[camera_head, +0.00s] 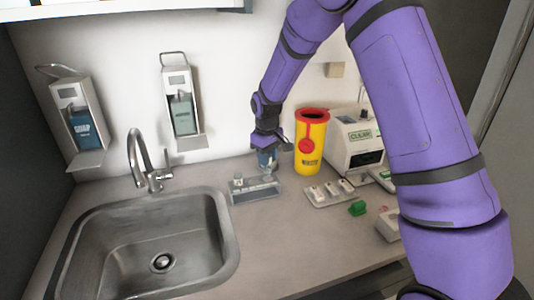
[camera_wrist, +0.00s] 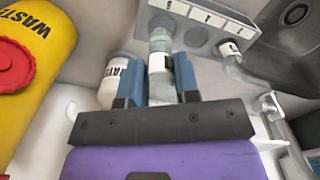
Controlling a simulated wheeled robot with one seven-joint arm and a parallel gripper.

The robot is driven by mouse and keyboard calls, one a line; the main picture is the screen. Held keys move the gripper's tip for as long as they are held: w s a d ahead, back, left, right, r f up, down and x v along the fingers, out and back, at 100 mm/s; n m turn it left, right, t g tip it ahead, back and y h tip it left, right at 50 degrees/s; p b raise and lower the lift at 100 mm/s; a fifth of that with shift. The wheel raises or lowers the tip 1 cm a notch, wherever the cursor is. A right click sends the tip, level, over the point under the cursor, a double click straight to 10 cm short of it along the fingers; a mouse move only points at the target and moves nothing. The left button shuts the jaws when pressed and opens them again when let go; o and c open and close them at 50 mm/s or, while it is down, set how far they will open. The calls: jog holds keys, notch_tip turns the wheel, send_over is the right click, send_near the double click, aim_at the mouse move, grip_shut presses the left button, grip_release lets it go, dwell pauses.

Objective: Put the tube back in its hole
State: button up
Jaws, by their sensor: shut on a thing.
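My gripper (camera_wrist: 160,82) is shut on a clear tube with a white label (camera_wrist: 160,60), which stands between its two blue fingers. The grey rack (camera_wrist: 222,16) lies at the top of the wrist view, with a row of round holes. The tube's far end reaches the rack's edge; I cannot tell whether it is inside a hole. Another labelled tube (camera_wrist: 231,58) is at the rack's right hole. In the head view my gripper (camera_head: 267,158) points down just behind the rack (camera_head: 256,191), and the held tube is mostly hidden.
A yellow waste bin with red lid (camera_head: 311,140) stands close right of my gripper. A white labelled container (camera_wrist: 112,80) is beside the left finger. A white machine (camera_head: 355,140), a white tray (camera_head: 328,192) and a green item (camera_head: 357,208) are right. The sink (camera_head: 150,245) is left.

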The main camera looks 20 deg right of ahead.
aim_at(267, 174)
jog(key=shift+f, duration=0.3)
jog(key=shift+f, duration=0.5)
dwell(0.9)
jog(key=shift+f, duration=0.4)
jog(key=shift+f, duration=0.7)
jog(key=shift+f, duration=0.35)
jog(key=shift+f, duration=0.55)
jog(key=o, duration=1)
